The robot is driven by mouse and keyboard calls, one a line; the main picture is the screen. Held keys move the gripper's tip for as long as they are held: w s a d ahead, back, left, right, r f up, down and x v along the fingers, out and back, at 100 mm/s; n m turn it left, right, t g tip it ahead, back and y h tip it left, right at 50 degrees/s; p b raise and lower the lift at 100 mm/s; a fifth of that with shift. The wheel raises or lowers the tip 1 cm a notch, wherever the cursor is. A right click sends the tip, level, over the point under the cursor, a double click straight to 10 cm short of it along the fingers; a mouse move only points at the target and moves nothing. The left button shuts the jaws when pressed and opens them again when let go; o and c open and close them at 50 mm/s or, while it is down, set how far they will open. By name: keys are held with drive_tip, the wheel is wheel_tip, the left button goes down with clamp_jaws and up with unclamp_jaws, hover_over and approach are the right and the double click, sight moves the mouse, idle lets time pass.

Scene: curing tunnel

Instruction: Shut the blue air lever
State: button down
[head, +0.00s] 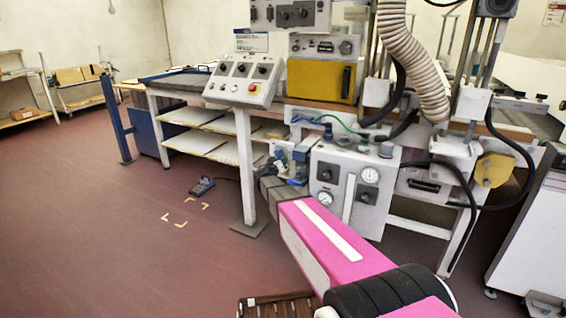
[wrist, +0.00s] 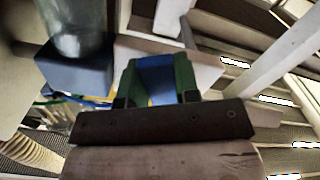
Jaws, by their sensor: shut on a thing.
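The blue air lever (wrist: 157,84) lies between the two green fingers of my gripper (wrist: 158,76) in the wrist view. The fingers are closed on its sides. In the head view my arm reaches to the air unit with blue fittings (head: 301,155), left of the gauge panel. My gripper is small and dark there, and the lever cannot be told apart clearly from the other blue parts. The lever's pivot and exact angle are hidden.
The red-brown floor at left is clear.

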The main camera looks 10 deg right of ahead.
drive_tip(key=shift+w+a+f+m, duration=0.1)
drive_tip(key=shift+w+a+m, duration=0.15)
drive_tip(key=shift+m, duration=0.6)
drive_tip(key=shift+w+a+f+m, duration=0.1)
drive_tip(key=shift+a+m, duration=0.2)
drive_tip(key=shift+m, duration=0.6)
drive_tip(key=shift+w+a+f+m, duration=0.1)
drive_tip(key=shift+w+a+m, duration=0.15)
drive_tip(key=shift+m, duration=0.6)
drive_tip(key=c, duration=0.8)
unclamp_jaws()
drive_tip(key=shift+c, duration=0.2)
drive_tip(key=shift+s, duration=0.1)
drive_tip(key=v, duration=1)
drive_tip(key=shift+s+a, duration=0.25)
